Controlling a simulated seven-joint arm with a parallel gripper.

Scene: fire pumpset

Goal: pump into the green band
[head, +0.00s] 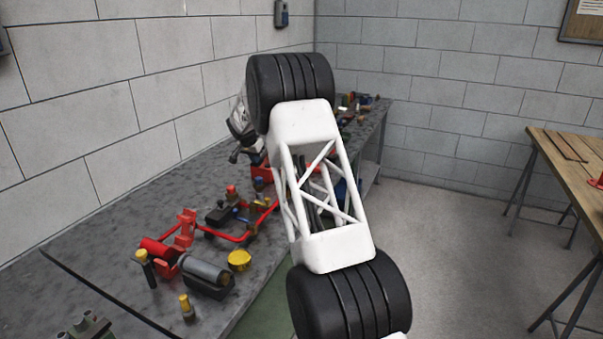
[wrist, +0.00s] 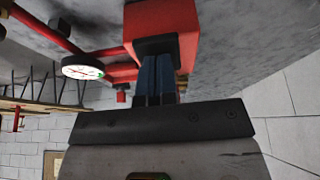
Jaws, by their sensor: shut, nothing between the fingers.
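In the wrist view, a round gauge (wrist: 82,67) with a white face hangs on the red pipework, seen at a slant. A small green patch shows near its right edge and a red mark on its face; I cannot read the needle's position. My gripper (wrist: 156,55) is shut, its dark fingers reaching up to a red block (wrist: 185,20). Its tips are close to the block's face; I cannot tell whether they touch. In the head view, the red pump pipework (head: 240,237) lies on the bench, partly hidden behind my arm, and the gauge cannot be made out.
The grey bench (head: 100,235) runs along the left wall. A grey cylinder (head: 205,270), a yellow cap (head: 239,260) and small fittings stand at its near part. More small items lie at the far end. A wooden table (head: 570,160) is at the right, with clear floor between.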

